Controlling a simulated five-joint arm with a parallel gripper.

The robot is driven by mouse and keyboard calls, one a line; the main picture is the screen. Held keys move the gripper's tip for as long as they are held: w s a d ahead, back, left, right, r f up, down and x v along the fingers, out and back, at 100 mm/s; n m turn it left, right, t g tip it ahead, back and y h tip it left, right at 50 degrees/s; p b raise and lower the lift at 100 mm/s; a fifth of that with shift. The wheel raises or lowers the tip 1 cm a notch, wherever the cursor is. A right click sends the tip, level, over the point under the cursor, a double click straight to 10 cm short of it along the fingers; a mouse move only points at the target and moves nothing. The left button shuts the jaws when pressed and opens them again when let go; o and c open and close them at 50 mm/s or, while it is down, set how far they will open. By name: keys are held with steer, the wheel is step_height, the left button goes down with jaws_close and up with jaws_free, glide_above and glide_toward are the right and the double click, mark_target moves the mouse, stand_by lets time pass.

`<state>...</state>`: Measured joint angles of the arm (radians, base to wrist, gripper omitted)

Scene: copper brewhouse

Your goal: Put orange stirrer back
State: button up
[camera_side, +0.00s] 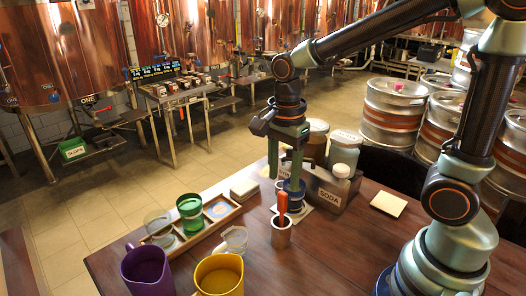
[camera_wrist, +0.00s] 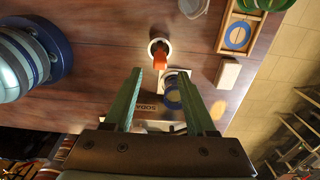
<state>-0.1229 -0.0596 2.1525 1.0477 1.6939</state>
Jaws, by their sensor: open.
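The orange stirrer (camera_side: 282,203) stands nearly upright in a small metal cup (camera_side: 281,235) on the wooden table. In the wrist view the stirrer (camera_wrist: 160,58) rises from the round cup rim (camera_wrist: 152,43). My gripper (camera_side: 284,180) points down above and slightly behind the cup in the side view, its green fingers apart. In the wrist view the gripper (camera_wrist: 159,74) has its fingertips to either side of the line to the stirrer, with a clear gap between them. Nothing is held. The stirrer's lower end is hidden inside the cup.
A blue cup (camera_side: 293,194) on a white coaster stands close behind the metal cup. A caddy labelled SODA (camera_side: 331,197) holds jars behind it. A wooden tray (camera_side: 226,213) with glasses, a purple mug (camera_side: 147,268) and a yellow mug (camera_side: 219,276) are at left.

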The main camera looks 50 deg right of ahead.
steer(key=s+d+r+n+t, duration=0.1)
steer(key=d+r+n+t, duration=0.1)
steer(key=n, duration=0.7)
steer(key=s+d+r+n+t, duration=0.2)
steer(key=r+n, duration=0.3)
steer(key=n, duration=0.4)
steer(key=shift+s+t, duration=0.25)
steer(key=shift+t, duration=0.55)
steer(key=shift+r, duration=0.1)
